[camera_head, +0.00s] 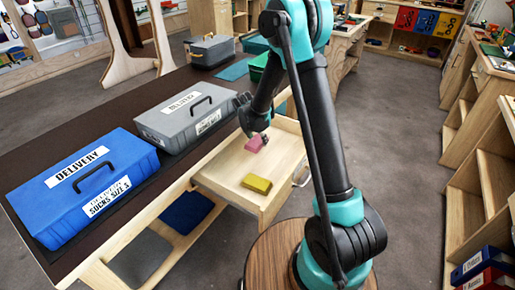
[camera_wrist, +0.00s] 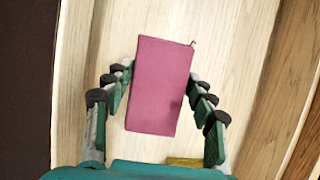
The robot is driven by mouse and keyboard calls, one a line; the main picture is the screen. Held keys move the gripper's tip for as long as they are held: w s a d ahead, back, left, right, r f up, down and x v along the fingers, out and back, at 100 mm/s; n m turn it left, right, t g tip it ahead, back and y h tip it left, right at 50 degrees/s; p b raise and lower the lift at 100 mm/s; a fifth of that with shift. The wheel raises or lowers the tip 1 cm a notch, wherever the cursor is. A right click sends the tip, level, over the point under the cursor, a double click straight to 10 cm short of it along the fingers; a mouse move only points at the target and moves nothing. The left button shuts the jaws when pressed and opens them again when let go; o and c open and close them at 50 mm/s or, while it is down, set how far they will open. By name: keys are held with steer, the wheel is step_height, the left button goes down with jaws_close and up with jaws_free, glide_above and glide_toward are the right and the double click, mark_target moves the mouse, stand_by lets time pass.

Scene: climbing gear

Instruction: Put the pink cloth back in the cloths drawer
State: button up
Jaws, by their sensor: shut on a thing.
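The pink cloth (camera_head: 253,144) is a flat rectangular block. In the wrist view the pink cloth (camera_wrist: 160,85) sits between the two fingers. My gripper (camera_head: 259,136) is shut on it, over the back part of the open drawer (camera_head: 228,180). A yellow cloth (camera_head: 257,184) lies flat in the front part of the drawer, and its edge shows at the bottom of the wrist view (camera_wrist: 185,161). I cannot tell whether the pink cloth touches the drawer floor.
The drawer is pulled out from a dark-topped table (camera_head: 75,121). A blue delivery case (camera_head: 83,185) and a grey case (camera_head: 184,119) stand on the table. A dark blue item (camera_head: 187,212) lies on the shelf below. The drawer floor left of the yellow cloth is clear.

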steer(key=shift+f, duration=2.5)
steer(key=o, duration=1.1)
steer(key=shift+f, duration=0.1)
